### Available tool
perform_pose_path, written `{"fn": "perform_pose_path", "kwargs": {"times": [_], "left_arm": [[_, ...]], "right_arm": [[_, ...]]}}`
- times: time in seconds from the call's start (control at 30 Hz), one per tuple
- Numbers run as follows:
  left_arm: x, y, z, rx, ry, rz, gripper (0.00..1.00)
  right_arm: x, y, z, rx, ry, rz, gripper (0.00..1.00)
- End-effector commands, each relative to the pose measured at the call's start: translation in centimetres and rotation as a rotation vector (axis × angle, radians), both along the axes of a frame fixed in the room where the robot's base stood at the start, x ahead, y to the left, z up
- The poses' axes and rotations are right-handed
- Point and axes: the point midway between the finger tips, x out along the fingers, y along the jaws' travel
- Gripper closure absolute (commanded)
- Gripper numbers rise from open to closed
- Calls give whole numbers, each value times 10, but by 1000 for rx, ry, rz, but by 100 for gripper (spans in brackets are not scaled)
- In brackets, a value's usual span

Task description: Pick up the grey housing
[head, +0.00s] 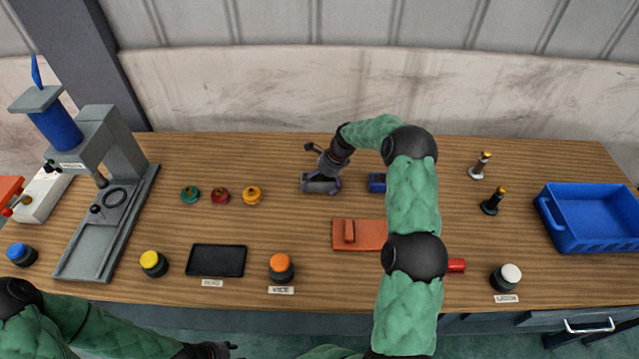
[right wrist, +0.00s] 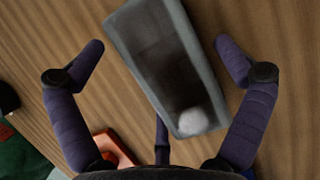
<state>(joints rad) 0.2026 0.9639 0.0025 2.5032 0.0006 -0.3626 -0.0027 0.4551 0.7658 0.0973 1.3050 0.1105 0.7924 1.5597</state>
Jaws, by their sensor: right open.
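The grey housing (head: 316,187) lies on the wooden table near its middle, next to a blue block. In the right wrist view the grey housing (right wrist: 165,50) is an open, hollow box with a pale rounded shape inside its near end. My right gripper (head: 324,178) is over the housing in the head view and partly hides it. In the right wrist view its purple fingers (right wrist: 160,50) are spread on either side of the housing, with gaps between. My left gripper (head: 208,350) is at the bottom edge of the head view; its fingers are too unclear to read.
My right arm partly hides the blue block (head: 377,183) and an orange-red fixture (head: 372,236). A press (head: 95,200) stands at the left and a blue bin (head: 595,217) at the right. Small coloured knobs (head: 220,196), a black tray (head: 216,260) and push buttons (head: 281,267) occupy the table.

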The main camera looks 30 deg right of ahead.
Motion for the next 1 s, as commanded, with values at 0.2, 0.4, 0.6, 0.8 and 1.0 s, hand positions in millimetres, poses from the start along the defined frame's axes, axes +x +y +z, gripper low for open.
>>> {"fn": "perform_pose_path", "kwargs": {"times": [0.2,0.4,0.6,0.8,1.0], "left_arm": [[0,0,1,0,0,0,60],[0,0,0,0,0,0,60],[0,0,0,0,0,0,60],[0,0,3,0,0,0,60],[0,0,11,0,0,0,60]], "right_arm": [[1,0,1,-1,-2,-1,8],[0,0,1,-1,-2,-1,65],[1,0,2,-1,-2,-1,70],[1,-1,10,-1,-4,-1,70],[-2,1,41,-2,-5,-1,70]]}}
